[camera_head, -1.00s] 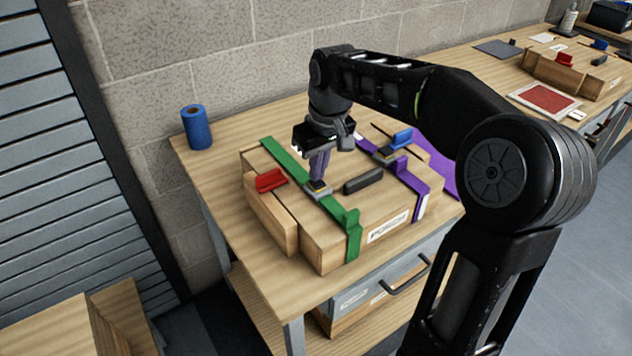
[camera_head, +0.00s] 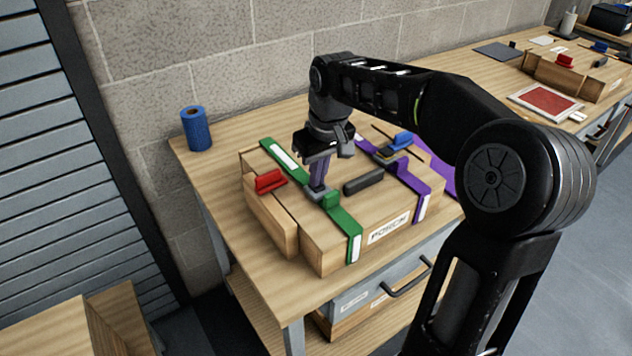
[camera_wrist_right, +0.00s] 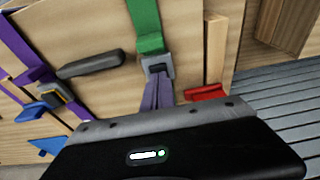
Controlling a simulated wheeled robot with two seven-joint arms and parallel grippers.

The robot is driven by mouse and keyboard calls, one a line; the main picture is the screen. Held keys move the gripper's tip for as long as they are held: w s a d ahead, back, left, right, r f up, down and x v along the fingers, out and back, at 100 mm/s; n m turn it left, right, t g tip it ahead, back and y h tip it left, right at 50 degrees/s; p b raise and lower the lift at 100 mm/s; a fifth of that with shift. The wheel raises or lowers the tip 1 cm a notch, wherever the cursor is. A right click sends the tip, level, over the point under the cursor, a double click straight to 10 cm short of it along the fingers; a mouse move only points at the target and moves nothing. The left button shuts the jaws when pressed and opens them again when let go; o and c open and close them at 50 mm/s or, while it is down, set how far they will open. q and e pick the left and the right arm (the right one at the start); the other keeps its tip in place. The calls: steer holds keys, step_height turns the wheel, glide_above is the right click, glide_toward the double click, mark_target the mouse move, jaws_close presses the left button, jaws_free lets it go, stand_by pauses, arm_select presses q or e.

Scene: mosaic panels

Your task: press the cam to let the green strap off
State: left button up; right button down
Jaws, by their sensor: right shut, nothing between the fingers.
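The green strap (camera_head: 343,222) runs over the wooden box (camera_head: 300,222), with white patches on its far and front parts. Its grey cam buckle (camera_head: 314,195) sits on the lid, and a raised green tab lies close beside it. My right gripper (camera_head: 318,187) points down with its fingers shut and empty, its tips at the buckle and covering part of it. The right wrist view shows the fingertips (camera_wrist_right: 158,88) against the grey buckle (camera_wrist_right: 157,66), where the green strap (camera_wrist_right: 148,25) enters. The cam's top is mostly hidden by the fingers. My left gripper is not in view.
A purple strap (camera_head: 419,184) with a blue tab (camera_head: 401,140) crosses the box on the right. A dark handle (camera_head: 363,181) lies between the straps, and a red block (camera_head: 269,181) is left. A blue roll (camera_head: 196,129) stands at the table's back left.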

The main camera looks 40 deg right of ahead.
steer(key=w+p+v, duration=0.1)
steer(key=p+v, duration=0.5)
steer(key=v, duration=0.1)
steer(key=shift+w+r, duration=0.2)
steer(key=shift+r, duration=0.4)
stand_by(0.5)
